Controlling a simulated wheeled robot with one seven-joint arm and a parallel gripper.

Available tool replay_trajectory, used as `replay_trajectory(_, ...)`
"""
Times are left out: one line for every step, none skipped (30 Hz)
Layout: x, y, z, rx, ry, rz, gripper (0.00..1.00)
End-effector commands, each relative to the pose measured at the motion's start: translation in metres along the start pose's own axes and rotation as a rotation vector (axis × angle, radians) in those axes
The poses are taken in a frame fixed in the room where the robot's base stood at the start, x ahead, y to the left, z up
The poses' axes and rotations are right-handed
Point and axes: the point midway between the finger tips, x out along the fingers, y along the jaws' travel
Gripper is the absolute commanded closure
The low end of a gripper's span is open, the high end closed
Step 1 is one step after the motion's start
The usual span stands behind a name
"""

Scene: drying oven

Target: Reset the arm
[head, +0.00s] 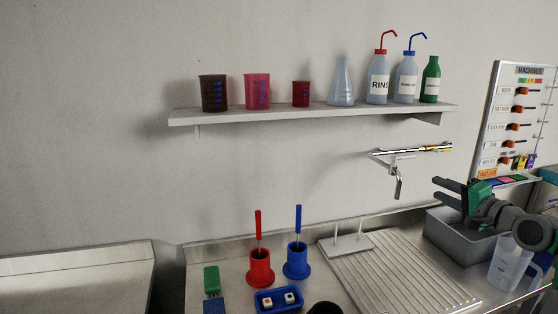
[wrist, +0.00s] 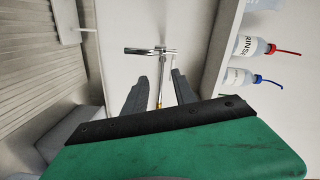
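My gripper (head: 436,189) is at the right in the head view, above the grey sink basin and to the right of the wall tap (head: 397,178). Its two dark fingers stand apart with nothing between them. In the wrist view my gripper (wrist: 160,75) also shows open and empty, with its fingers pointing towards the wall. The tap (wrist: 150,51) appears beyond the fingertips there, apart from them as far as I can tell.
A shelf (head: 300,113) with beakers, a flask and bottles is on the wall. A clear jug (head: 508,267) stands beside the grey basin (head: 455,238), near my arm. The drainboard (head: 390,275), red holder (head: 260,268) and blue holder (head: 297,261) are further left.

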Motion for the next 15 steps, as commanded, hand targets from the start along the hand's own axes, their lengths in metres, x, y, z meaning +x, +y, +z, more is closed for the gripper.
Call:
replay_trajectory(0.000, 0.010, -0.002, -0.052, 0.000, 0.036, 0.67)
replay_trajectory(-0.001, 0.017, -0.003, -0.089, -0.001, 0.063, 0.67)
replay_trajectory(-0.002, 0.030, -0.005, -0.138, -0.001, 0.106, 0.67)
replay_trajectory(-0.003, 0.041, -0.007, -0.170, -0.002, 0.141, 0.67)
replay_trajectory(-0.004, 0.053, -0.007, -0.195, -0.006, 0.174, 0.67)
replay_trajectory(-0.007, 0.069, -0.007, -0.224, -0.012, 0.219, 0.67)
replay_trajectory(-0.009, 0.082, -0.007, -0.243, -0.018, 0.254, 0.67)
replay_trajectory(-0.011, 0.096, -0.005, -0.259, -0.027, 0.289, 0.67)
replay_trajectory(-0.015, 0.115, -0.003, -0.279, -0.040, 0.338, 0.67)
replay_trajectory(-0.019, 0.130, -0.001, -0.292, -0.052, 0.376, 0.67)
replay_trajectory(-0.024, 0.147, 0.003, -0.302, -0.067, 0.418, 0.67)
replay_trajectory(-0.032, 0.171, 0.009, -0.312, -0.092, 0.478, 0.67)
replay_trajectory(-0.039, 0.190, 0.015, -0.318, -0.115, 0.525, 0.67)
replay_trajectory(-0.047, 0.210, 0.022, -0.322, -0.142, 0.575, 0.67)
replay_trajectory(-0.063, 0.238, 0.036, -0.325, -0.188, 0.652, 0.67)
